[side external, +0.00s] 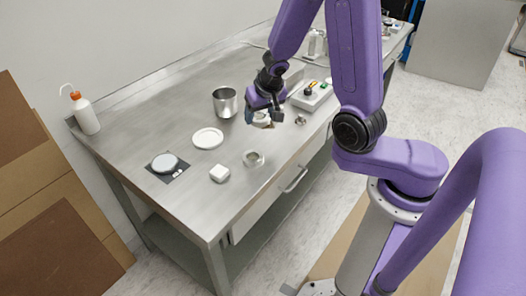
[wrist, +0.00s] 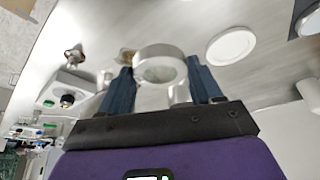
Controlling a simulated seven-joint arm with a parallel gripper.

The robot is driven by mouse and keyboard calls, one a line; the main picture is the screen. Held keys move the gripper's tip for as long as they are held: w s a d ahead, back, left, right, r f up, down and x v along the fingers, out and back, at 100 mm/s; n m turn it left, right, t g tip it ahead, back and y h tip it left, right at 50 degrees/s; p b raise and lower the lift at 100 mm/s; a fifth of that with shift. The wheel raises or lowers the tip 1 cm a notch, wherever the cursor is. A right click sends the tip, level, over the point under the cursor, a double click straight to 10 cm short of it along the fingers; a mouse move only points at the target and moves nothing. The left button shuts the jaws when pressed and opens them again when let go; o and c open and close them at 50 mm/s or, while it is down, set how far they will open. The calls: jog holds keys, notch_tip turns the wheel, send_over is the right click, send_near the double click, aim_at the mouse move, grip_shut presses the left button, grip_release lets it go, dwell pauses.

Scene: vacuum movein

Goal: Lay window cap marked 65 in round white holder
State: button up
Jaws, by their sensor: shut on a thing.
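My gripper (side external: 264,114) is above the bench, near the metal cup. Its two blue fingers (wrist: 161,88) are shut on a ring-shaped metal window cap (wrist: 158,51) with a clear greenish middle. In the side view the held cap (side external: 262,121) is partly hidden by the fingers. No number can be read on it. The round white holder (side external: 208,138) lies flat and empty on the bench, left of and nearer the camera than my gripper. It also shows in the wrist view (wrist: 230,46), apart from the held cap.
Another ring-shaped cap (side external: 253,159) and a white block (side external: 219,174) lie near the front edge. A metal cup (side external: 225,102) stands behind the holder. A round plate on a dark base (side external: 165,163) is at left. A button box (side external: 312,95) and small fitting (side external: 300,120) are at right.

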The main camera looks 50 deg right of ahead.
aim_at(259, 123)
jog(key=shift+s+a+f+n+y, duration=0.1)
jog(key=shift+s+a+n+y, duration=0.15)
jog(key=shift+n, duration=0.3)
jog(key=shift+s+a+f+n+y, duration=0.1)
jog(key=shift+s+a+n+y, duration=0.1)
jog(key=shift+a+n, duration=0.25)
jog(key=shift+s+a+f+n+t+y, duration=0.25)
jog(key=shift+s+a+n, duration=0.2)
jog(key=shift+n, duration=0.4)
jog(key=shift+s+a+f+n+t+y, duration=0.1)
jog(key=shift+s+a+n+y, duration=0.25)
jog(key=shift+s+n, duration=0.35)
jog(key=shift+w+a+r+n, duration=0.25)
jog(key=shift+w+r+n, duration=0.15)
jog(key=shift+w, duration=0.2)
notch_tip(259, 123, up, 6)
jog(key=w+a+n+y, duration=0.1)
jog(key=w+a+n, duration=0.1)
jog(key=n, duration=0.2)
jog(key=shift+w+a+r+y, duration=0.2)
jog(key=shift+a+y, duration=0.1)
jog(key=shift+y, duration=0.05)
